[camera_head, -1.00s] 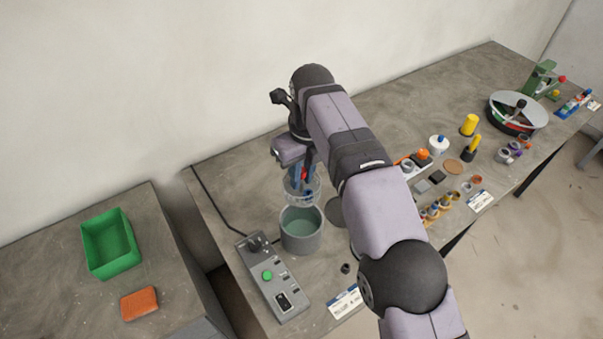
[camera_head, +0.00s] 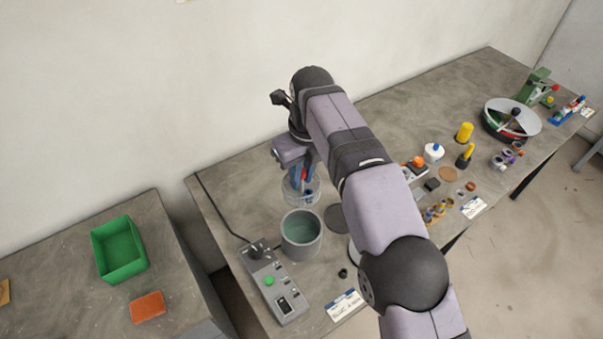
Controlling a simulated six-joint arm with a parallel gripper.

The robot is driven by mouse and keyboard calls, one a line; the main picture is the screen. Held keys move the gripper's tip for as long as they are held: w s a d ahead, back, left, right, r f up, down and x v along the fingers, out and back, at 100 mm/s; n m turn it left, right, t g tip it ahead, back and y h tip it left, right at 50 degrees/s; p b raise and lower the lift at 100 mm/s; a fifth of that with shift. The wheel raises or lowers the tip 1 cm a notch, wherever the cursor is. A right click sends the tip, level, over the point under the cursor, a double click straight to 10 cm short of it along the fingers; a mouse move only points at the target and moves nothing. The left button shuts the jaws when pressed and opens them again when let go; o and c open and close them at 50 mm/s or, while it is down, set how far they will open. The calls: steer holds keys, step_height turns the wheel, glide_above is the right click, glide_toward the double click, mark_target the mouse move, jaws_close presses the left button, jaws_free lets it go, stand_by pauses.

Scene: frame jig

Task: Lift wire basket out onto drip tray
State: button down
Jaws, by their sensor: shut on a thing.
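The wire basket (camera_head: 301,192) is a clear, round mesh basket with blue and red items showing in it. My gripper (camera_head: 302,172) is shut on it from above, though my wrist partly hides the fingers. The basket appears just behind the grey round pot (camera_head: 301,246), which holds greenish liquid; it looks clear of the pot's rim. I cannot tell its exact height above the bench. A flat dark grey disc (camera_head: 336,219) lies right of the pot, partly hidden by my arm. It may be the drip tray, but I cannot tell for sure.
A grey control box (camera_head: 274,286) with a green button and cable stands in front-left of the pot. A green bin (camera_head: 119,249) and orange block (camera_head: 147,306) are on the left table. Bottles and small parts fill the bench right of my arm. The bench behind the basket is bare.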

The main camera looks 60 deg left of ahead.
steer(key=shift+r+p, duration=1.45)
